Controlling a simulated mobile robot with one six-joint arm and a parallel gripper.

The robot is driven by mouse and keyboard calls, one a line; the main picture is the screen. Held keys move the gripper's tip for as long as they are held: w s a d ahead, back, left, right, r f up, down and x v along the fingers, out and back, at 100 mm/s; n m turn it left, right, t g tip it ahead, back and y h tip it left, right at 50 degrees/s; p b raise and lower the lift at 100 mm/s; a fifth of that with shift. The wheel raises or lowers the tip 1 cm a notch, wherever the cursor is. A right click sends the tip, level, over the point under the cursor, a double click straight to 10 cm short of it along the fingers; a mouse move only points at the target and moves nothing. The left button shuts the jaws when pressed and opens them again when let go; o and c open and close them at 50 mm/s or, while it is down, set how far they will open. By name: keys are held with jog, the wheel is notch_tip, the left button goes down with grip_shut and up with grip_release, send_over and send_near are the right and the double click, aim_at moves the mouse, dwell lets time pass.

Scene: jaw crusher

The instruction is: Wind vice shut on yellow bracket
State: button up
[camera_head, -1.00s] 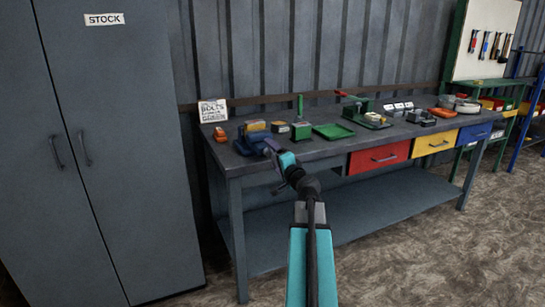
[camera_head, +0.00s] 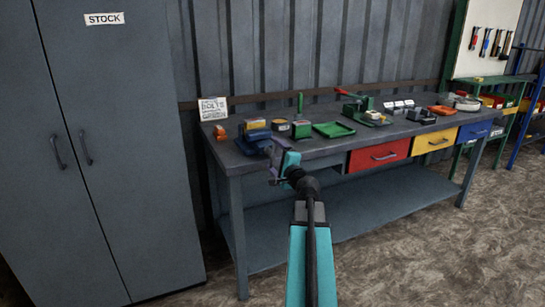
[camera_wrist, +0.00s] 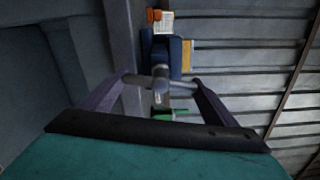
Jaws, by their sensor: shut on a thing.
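The blue vice (camera_head: 252,146) stands at the left front edge of the bench, and its blue body also shows in the wrist view (camera_wrist: 175,58). The yellow bracket (camera_head: 256,124) sits at the top of the vice; a yellow edge of it shows in the wrist view (camera_wrist: 188,55). Whether the jaws touch it on both sides I cannot tell. My gripper (camera_wrist: 161,84) is at the front of the vice, its two purple fingers shut on the grey vice handle (camera_wrist: 158,83), one at each end of the bar. In the head view my gripper (camera_head: 272,160) covers the handle.
The grey bench (camera_head: 330,152) also carries a green tray (camera_head: 333,129), a green press (camera_head: 357,105), an orange block (camera_head: 220,132) and a sign (camera_head: 213,109). A grey stock cabinet (camera_head: 110,150) stands close on the left. Floor at the right is clear.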

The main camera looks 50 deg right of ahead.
aim_at(275, 156)
jog(key=shift+w+r, duration=0.1)
jog(key=o, duration=1)
jog(key=shift+o, duration=0.2)
jog(key=shift+s+a, duration=0.1)
jog(key=shift+s, duration=0.2)
jog(key=shift+v, duration=2.8)
jog(key=shift+f+b, duration=0.2)
jog(key=shift+b, duration=0.4)
jog(key=b+v, duration=0.2)
jog(key=b, duration=0.2)
jog(key=shift+s, duration=0.2)
